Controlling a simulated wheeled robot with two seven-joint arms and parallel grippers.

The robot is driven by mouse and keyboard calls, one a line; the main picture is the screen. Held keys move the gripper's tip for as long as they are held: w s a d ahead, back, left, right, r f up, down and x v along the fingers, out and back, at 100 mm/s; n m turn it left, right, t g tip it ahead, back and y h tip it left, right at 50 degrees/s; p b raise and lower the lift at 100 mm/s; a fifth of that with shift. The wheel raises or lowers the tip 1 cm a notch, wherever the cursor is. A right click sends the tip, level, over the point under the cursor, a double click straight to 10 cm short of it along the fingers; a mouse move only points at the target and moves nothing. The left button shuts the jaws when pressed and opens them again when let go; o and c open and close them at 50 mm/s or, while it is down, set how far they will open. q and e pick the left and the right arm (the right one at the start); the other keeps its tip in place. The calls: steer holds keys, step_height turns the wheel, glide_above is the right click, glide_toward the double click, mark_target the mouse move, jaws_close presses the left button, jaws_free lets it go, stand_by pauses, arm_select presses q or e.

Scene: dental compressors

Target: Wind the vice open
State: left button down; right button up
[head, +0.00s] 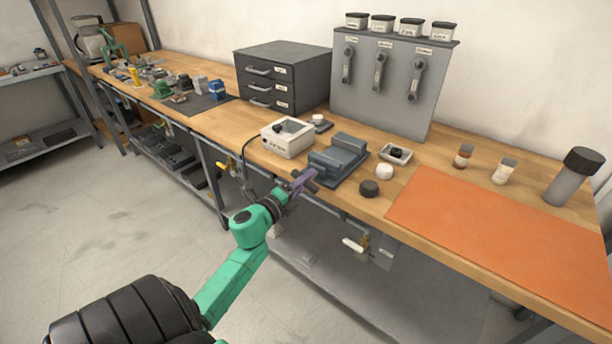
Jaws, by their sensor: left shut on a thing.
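The vice (338,158) is a blue-grey block with two raised jaws, standing near the front edge of the wooden bench. A gap shows between its jaws. My left gripper (303,182), on the green arm, reaches up to the vice's front left end at the bench edge. It is shut on the vice's handle, which is mostly hidden by the fingers. My right gripper is not in view.
A white box (287,137) stands just left of the vice. A dark round puck (369,188), a white puck (384,172) and a small tray (396,154) lie to its right. An orange mat (500,235) covers the bench's right part. Grey drawers (283,75) stand behind.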

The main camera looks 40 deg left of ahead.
arm_select(q)
steer(key=shift+n+p, duration=0.7)
steer(key=shift+n, duration=0.8)
steer(key=c, duration=0.7)
jaws_free()
steer(key=shift+s, duration=0.1)
steer(key=s+b, duration=0.2)
steer(key=s, duration=1.2)
steer(key=shift+s+d, duration=0.15)
steer(key=shift+s, duration=0.05)
